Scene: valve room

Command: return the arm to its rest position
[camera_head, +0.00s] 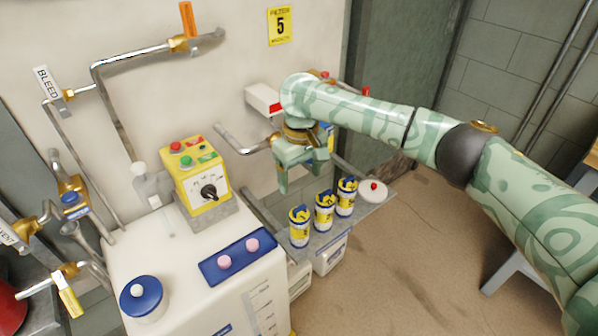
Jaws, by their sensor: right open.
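My right arm comes in from the right side of the head view, green with a darker pattern. Its gripper (301,178) points down, open and empty. It hangs in front of the wall, just above and behind a row of three yellow, white and blue cans (324,212). The cans stand upright on a grey shelf (352,226). The gripper appears apart from the cans, though the exact gap is hard to judge. My left gripper is not in view.
A white tank (190,262) with a blue cap (142,297) fills the lower left. A yellow control box (200,178) stands on it. Pipes with valves line the wall, including an orange-handled one (187,19). Brown floor (420,270) is open at lower right.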

